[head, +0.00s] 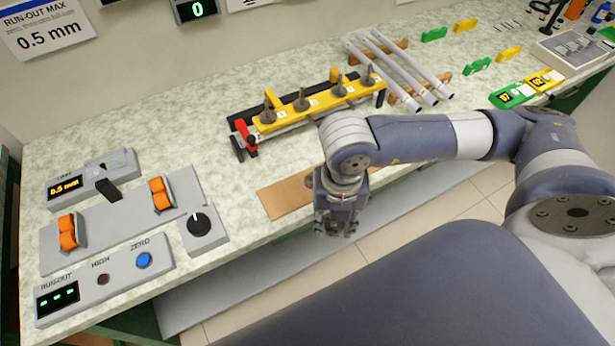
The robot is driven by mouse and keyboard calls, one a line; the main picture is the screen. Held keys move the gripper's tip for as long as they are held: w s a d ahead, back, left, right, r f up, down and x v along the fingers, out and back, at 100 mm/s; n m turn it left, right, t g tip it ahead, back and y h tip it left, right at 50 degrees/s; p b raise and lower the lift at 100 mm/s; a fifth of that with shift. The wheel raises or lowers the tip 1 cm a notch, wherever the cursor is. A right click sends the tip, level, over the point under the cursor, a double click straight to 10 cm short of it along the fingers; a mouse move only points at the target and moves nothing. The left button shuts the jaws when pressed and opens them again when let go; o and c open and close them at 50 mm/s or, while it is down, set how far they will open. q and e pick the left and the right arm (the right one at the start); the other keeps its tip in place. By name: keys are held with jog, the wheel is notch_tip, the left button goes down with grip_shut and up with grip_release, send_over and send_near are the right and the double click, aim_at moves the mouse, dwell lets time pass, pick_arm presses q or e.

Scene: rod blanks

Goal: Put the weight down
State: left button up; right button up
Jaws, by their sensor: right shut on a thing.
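My right gripper (340,222) points down beyond the front edge of the bench, just right of a brown pad (283,198). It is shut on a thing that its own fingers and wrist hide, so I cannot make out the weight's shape. A yellow rack (318,106) with several dark, knob-topped pieces stands on the bench behind the gripper, apart from it. My left gripper is not in view.
Grey rods (383,69) lie on wooden rests at the back. A run-out gauge panel (104,279) and a fixture with orange clamps (118,222) fill the left end. Green and yellow pieces lie at right. Bench between the fixture and yellow rack is clear.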

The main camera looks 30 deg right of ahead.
jog(key=w+a+p, duration=0.2)
jog(key=w, duration=0.3)
jog(key=p, duration=0.2)
send_over(280, 197)
jog(key=s, duration=0.1)
jog(key=shift+s+d+f, duration=0.15)
jog(key=shift+d+f, duration=0.15)
jog(key=shift+f, duration=0.25)
jog(key=shift+w+a, duration=0.3)
jog(key=shift+w, duration=0.4)
notch_tip(280, 197, down, 4)
jog(key=shift+r+p, duration=0.2)
jog(key=shift+p, duration=0.6)
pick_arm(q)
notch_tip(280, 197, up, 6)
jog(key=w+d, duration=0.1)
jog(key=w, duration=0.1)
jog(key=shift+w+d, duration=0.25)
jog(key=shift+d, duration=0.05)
pick_arm(e)
jog(key=shift+f, duration=0.1)
jog(key=shift+f, duration=0.15)
jog(key=o, duration=1.2)
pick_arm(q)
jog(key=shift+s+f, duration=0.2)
pick_arm(e)
jog(key=shift+s, duration=0.1)
